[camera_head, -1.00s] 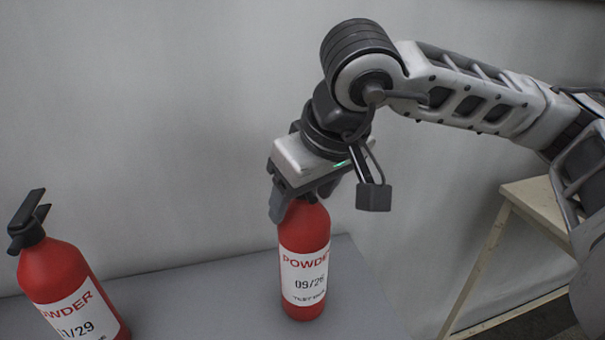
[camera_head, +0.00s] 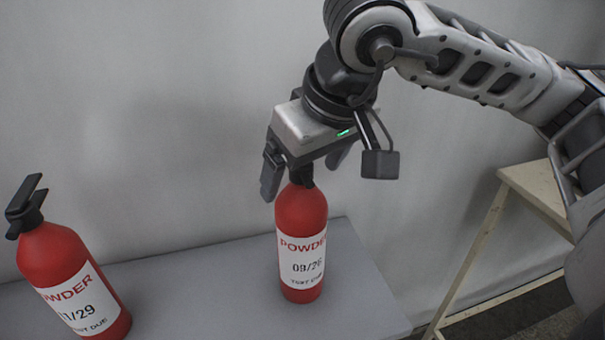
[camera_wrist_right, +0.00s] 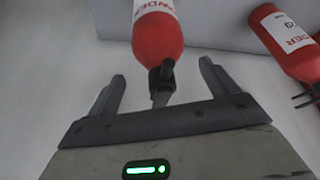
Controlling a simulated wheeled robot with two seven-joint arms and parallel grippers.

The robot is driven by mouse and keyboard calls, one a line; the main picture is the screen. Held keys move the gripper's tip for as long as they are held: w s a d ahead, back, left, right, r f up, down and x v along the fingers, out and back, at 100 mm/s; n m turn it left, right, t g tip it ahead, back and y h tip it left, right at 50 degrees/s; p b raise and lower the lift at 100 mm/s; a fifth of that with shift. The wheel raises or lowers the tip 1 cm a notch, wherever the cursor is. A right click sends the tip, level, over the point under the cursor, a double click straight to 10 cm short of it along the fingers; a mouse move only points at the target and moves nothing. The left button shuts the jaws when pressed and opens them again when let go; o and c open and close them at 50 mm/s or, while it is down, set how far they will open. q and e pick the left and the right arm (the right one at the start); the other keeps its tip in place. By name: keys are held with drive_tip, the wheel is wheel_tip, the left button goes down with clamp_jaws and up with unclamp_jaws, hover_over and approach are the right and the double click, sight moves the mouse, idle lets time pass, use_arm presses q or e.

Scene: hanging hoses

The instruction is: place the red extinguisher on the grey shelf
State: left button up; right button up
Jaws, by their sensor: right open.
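A red extinguisher (camera_head: 301,216) with a white "POWDER 09/26" label stands upright on the grey shelf (camera_head: 215,300), near its right end. My right gripper (camera_head: 300,181) is open above it, with one finger on each side of its black handle. The right wrist view shows this extinguisher (camera_wrist_right: 158,38) beyond the fingers, its handle between them with gaps on both sides. The open right gripper (camera_wrist_right: 162,84) holds nothing. A second red extinguisher (camera_head: 55,255) stands at the left of the shelf and also shows in the right wrist view (camera_wrist_right: 285,40). My left gripper is not in view.
A pale wall (camera_head: 130,100) rises behind the shelf. A cream stand (camera_head: 535,185) with a slanting leg is at the right. The shelf is bare between the two extinguishers.

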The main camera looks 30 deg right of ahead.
drive_tip(key=v, duration=1)
drive_tip(key=shift+s, duration=0.15)
